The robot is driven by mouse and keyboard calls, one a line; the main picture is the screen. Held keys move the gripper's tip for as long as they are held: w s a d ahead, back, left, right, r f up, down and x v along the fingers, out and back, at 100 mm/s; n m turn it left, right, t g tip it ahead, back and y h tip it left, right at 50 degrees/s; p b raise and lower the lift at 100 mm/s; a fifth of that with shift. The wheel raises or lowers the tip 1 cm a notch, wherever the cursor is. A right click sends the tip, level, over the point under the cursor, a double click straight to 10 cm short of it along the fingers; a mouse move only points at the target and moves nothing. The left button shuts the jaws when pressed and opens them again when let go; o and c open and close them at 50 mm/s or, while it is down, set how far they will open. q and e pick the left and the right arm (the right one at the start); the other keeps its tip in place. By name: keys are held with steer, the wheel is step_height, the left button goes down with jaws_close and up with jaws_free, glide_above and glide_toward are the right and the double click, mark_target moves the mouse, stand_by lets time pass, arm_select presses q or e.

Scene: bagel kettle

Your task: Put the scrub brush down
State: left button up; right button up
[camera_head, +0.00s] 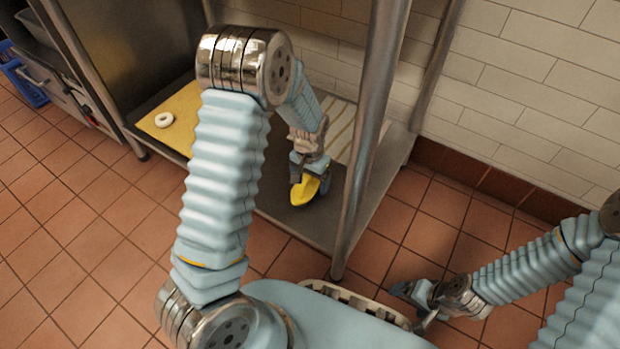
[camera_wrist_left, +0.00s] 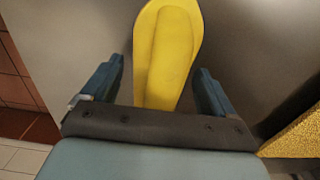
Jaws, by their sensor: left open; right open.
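The yellow scrub brush (camera_head: 304,191) is on the grey metal shelf (camera_head: 285,218), near its front edge. In the left wrist view the brush (camera_wrist_left: 167,55) lies lengthwise between my two fingers, with gaps on both sides. Its near end is hidden by the gripper body. My left gripper (camera_head: 311,178) is open around the brush, low over the shelf. The left wrist view shows both blue fingers of this gripper (camera_wrist_left: 158,88) spread apart. My right gripper (camera_head: 408,306) is open and empty above the tiled floor at the lower right.
A yellow board (camera_head: 180,103) with a pale ring-shaped bagel (camera_head: 164,119) lies left on the shelf. A slatted pale rack (camera_head: 341,128) is behind the brush. A metal post (camera_head: 366,135) rises right of my left gripper. Bare shelf lies around the brush.

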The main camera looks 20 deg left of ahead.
arm_select(q)
step_height(320, 180, up, 12)
steer(key=p, duration=0.3)
steer(key=shift+r, duration=0.15)
arm_select(e)
step_height(320, 180, up, 3)
steer(key=shift+r, duration=0.1)
steer(key=shift+s, duration=0.1)
